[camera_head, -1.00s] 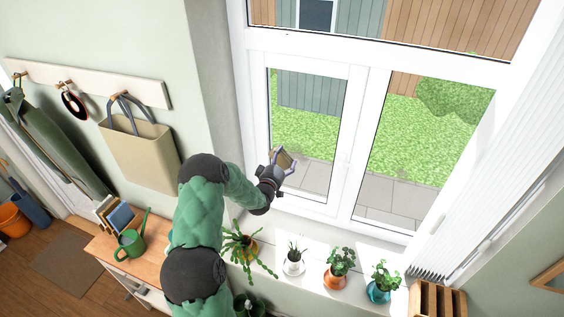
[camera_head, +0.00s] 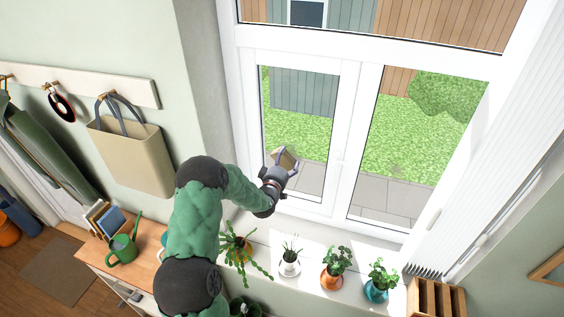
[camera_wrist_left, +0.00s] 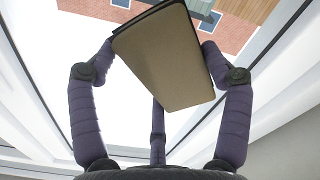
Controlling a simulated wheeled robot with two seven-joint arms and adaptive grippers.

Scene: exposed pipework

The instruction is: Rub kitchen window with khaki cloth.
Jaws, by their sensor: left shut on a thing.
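The window (camera_head: 345,120) has a white frame and two lower panes. My left gripper (camera_head: 286,160) is in front of the lower part of the left pane. It is shut on the khaki cloth (camera_head: 285,158), a flat folded rectangle. In the left wrist view the cloth (camera_wrist_left: 165,58) sits between the gripper's fingers (camera_wrist_left: 160,72), with the window frame and a brick building beyond it. I cannot tell whether the cloth touches the glass. Faint smudges show on the right pane. My right gripper is out of view.
Several potted plants stand on the sill, including a spiky one (camera_head: 290,256), an orange pot (camera_head: 333,278) and a teal pot (camera_head: 377,289). A wooden crate (camera_head: 435,298) is at right. A green watering can (camera_head: 123,249) stands on the wooden cabinet at left.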

